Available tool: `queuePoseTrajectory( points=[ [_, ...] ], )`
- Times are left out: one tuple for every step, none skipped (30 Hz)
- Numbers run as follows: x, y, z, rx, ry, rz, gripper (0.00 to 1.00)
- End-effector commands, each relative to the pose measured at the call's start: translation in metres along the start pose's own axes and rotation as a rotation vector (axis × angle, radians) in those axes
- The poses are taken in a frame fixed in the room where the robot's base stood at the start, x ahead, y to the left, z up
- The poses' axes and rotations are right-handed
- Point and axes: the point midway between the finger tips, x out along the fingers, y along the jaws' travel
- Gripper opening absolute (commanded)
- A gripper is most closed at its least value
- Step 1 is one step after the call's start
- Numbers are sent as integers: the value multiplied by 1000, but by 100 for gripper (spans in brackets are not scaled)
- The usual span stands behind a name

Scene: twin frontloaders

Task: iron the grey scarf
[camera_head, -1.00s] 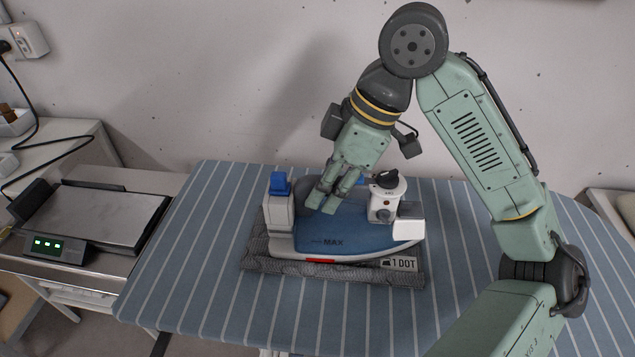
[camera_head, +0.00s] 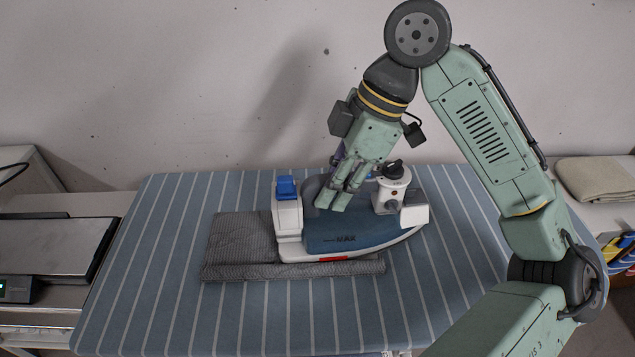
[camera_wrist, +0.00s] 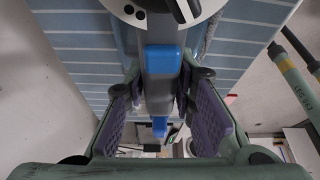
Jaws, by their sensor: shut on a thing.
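The grey scarf (camera_head: 238,240) lies folded flat on the striped blue ironing board (camera_head: 170,300). Its left part is bare, and the iron covers much of the rest. The blue and white iron (camera_head: 350,236) rests soleplate down, with its pointed end to the right, past the scarf's right edge. My gripper (camera_head: 335,201) is shut on the iron's handle from above. In the wrist view the grey handle (camera_wrist: 160,85) with blue parts runs between my gripper's purple-padded fingers (camera_wrist: 165,120).
A flat scale (camera_head: 55,250) stands on a side surface at the left. A folded beige cloth (camera_head: 595,180) lies at the right, with colourful items (camera_head: 620,252) at the edge. The board's left part is clear. A wall stands behind.

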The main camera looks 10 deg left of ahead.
Motion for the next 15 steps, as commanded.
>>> queuePoseTrajectory(
  points=[
    [-2, -1, 3, 1, -1, 0, 0],
    [-2, -1, 4, 1, -1, 0, 0],
    [-3, -1, 5, 0, -1, 0, 0],
    [-3, -1, 6, 0, -1, 0, 0],
    [-3, -1, 6, 0, 0, 1, 0],
    [-4, -1, 7, 0, 0, 1, 0],
    [-4, -1, 8, 1, 0, 1, 0],
    [-5, -1, 9, 1, 0, 1, 0],
    [-6, -1, 12, 1, 0, 2, 0],
    [-7, -1, 14, 2, 0, 3, 0],
    [-8, -1, 17, 3, 0, 3, 0],
    [-9, -1, 20, 3, 0, 3, 0],
    [-10, -1, 22, 3, 0, 3, 0],
    [-11, -2, 25, 3, 0, 3, 0],
    [-12, -2, 28, 4, 1, 3, 0]
  ],
)
